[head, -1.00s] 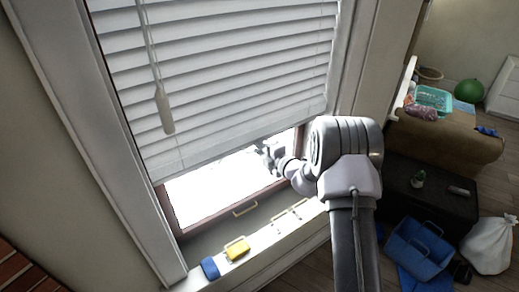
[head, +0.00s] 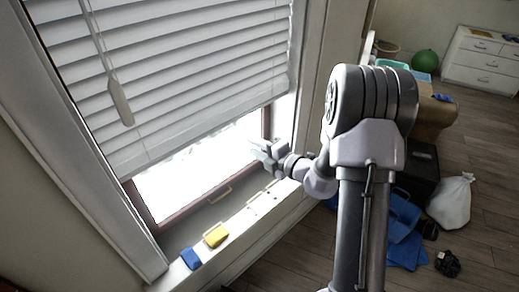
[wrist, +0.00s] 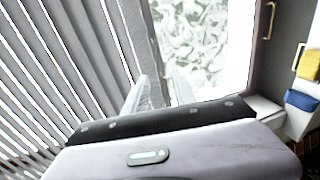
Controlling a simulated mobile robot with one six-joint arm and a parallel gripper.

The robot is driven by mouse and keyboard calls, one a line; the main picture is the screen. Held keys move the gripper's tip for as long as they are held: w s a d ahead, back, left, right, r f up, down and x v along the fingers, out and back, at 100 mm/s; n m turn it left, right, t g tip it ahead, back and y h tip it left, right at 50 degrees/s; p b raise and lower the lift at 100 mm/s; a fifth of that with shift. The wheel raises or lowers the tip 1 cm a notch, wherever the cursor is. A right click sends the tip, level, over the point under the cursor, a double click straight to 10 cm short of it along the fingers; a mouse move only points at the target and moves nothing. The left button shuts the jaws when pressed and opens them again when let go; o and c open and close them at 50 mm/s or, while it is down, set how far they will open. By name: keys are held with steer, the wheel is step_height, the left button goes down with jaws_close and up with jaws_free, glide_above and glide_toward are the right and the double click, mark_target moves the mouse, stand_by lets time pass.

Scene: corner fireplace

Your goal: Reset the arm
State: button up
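My gripper (head: 264,153) is in front of the lower right part of the window, near the bright uncovered pane, with my arm reaching in from the right. In the wrist view its two fingers (wrist: 159,88) stand apart with nothing between them, so it is open and empty. A white window blind (head: 190,70) covers the upper window. It fills the left of the wrist view (wrist: 50,75). I cannot tell whether the gripper touches the window.
A yellow sponge (head: 216,237) and a blue item (head: 190,258) lie on the sill. A brass handle (head: 220,195) is on the window's lower frame. Wooden floor beyond is partly clear.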

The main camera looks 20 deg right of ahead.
steer(key=shift+v, duration=1.1)
steer(key=s+a+n+g+y+b, duration=0.4)
steer(key=a+n+b, duration=0.3)
steer(key=a+n, duration=0.4)
steer(key=s+a+f+n+g+b, duration=0.25)
steer(key=s+a+n+b, duration=0.2)
steer(key=s+n, duration=0.3)
steer(key=s+a+f+n+g+b, duration=0.1)
steer(key=s+a+n+g+b, duration=0.3)
steer(key=s+n, duration=0.35)
steer(key=s+d+f+n+t+h+b, duration=0.1)
steer(key=s+d+f+n+h+b, duration=0.2)
steer(key=n, duration=0.6)
steer(key=s+d+f+n+t+h+b, duration=0.1)
steer(key=s+d+f+n+h+b, duration=0.2)
steer(key=s+n, duration=0.5)
steer(key=f+n+h+b, duration=0.1)
steer(key=n+b, duration=0.1)
steer(key=shift+h+b, duration=0.3)
steer(key=shift+h, duration=0.1)
